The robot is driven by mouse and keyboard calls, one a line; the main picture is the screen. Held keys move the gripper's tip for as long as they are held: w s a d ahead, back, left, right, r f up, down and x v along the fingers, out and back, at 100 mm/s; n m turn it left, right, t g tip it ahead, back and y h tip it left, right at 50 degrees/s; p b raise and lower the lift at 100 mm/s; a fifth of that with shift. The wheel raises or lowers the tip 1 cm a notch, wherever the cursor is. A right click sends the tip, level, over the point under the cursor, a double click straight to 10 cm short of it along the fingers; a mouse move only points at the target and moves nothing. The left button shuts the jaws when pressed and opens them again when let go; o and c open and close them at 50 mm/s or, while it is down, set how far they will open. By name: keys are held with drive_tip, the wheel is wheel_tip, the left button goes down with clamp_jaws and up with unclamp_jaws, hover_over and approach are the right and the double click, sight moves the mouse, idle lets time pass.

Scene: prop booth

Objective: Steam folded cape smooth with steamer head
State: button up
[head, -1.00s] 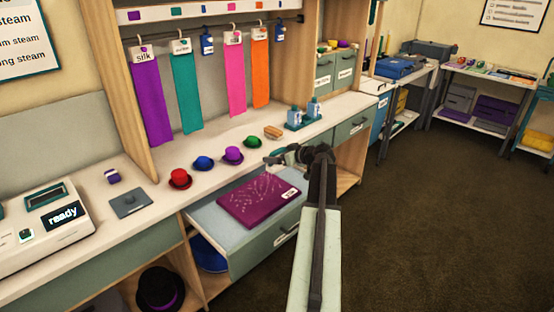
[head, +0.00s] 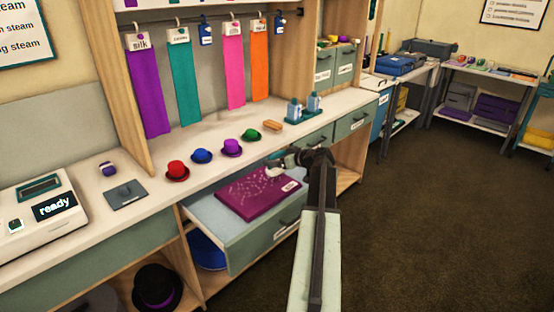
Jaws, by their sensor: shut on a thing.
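The folded cape (head: 262,203) is a flat magenta-purple bundle lying in the open drawer, with a small white tag at its right corner. Thin white marks show across its top; I cannot tell creases from steam. My gripper (head: 285,158) is above the cape's far right edge, shut on a small pale thing (head: 273,171) that looks like the steamer head. It is mostly hidden by the gripper and small in view. I cannot tell whether it touches the cape.
The pulled-out drawer (head: 262,248) juts from the counter. Small coloured hats (head: 202,156) stand along the counter edge above it. A machine reading "ready" (head: 40,215) is at left. Cloth strips (head: 184,88) hang behind. The floor (head: 420,220) at right is clear.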

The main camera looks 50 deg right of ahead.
drive_tip(key=shift+f+b, duration=0.45)
drive_tip(key=shift+f, duration=0.2)
drive_tip(key=shift+w+a, duration=0.25)
drive_tip(key=shift+a, duration=2.95)
drive_tip(key=shift+w+a, duration=0.2)
drive_tip(key=shift+a, duration=2.95)
drive_tip(key=shift+w+a, duration=0.25)
drive_tip(key=shift+a, duration=2.95)
wheel_tip(320, 180, up, 15)
drive_tip(key=p, duration=1.5)
